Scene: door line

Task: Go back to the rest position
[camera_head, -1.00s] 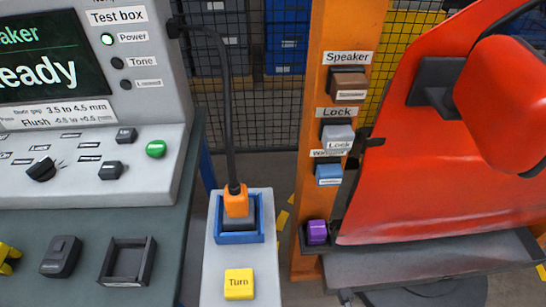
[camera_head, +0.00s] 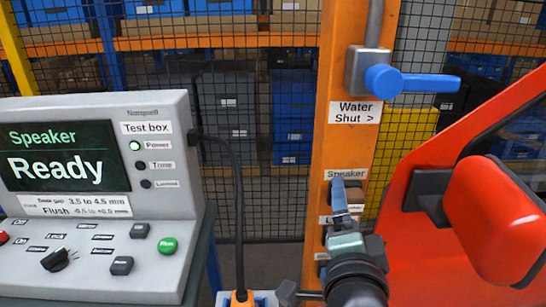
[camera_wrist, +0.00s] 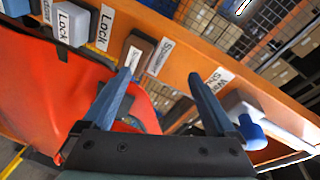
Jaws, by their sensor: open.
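My gripper (camera_head: 340,190) is raised in front of the orange post (camera_head: 325,120), its fingers pointing up in the head view. In the wrist view my gripper (camera_wrist: 160,78) has its two blue-grey fingers spread wide, with nothing between them. Behind the fingers are the post (camera_wrist: 180,50) and the red door (camera_wrist: 45,90). The brown Speaker block (camera_wrist: 140,50) appears just beyond the left fingertip; whether they touch cannot be told. In the head view my gripper partly covers this block (camera_head: 352,192) and hides most of the Lock label and block.
A blue water lever (camera_head: 410,80) sticks out rightward from the post above my gripper. The red door's mirror (camera_head: 495,215) stands to the right. The test box (camera_head: 165,110), showing "Speaker Ready", is at left. An orange plug (camera_head: 240,298) shows at the bottom edge. Mesh fence and shelves stand behind.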

